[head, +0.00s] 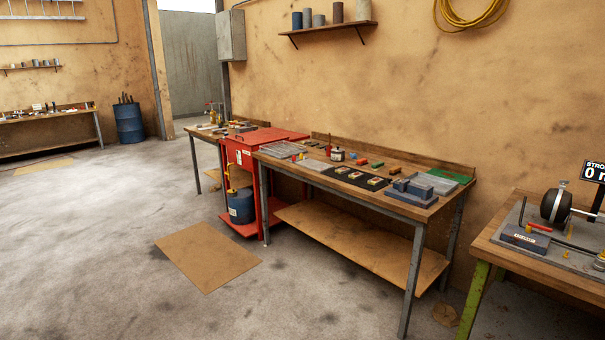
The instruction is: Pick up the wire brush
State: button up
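I cannot pick out the wire brush for certain; the small items are too small to tell apart at this distance. More small items lie on the bench behind the red cabinet. My gripper is not in view.
A red cabinet (240,157) with a blue container (241,207) stands left of the middle bench. A right bench (560,272) holds a black round device (555,205). A blue drum (129,122) stands at the back left. A brown floor mat (207,256) lies on open concrete floor.

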aim_at(395, 171)
jog(key=u, duration=0.4)
jog(key=i, duration=1.5)
jog(key=z, duration=0.25)
jog(key=i, duration=1.35)
jog(key=z, duration=0.6)
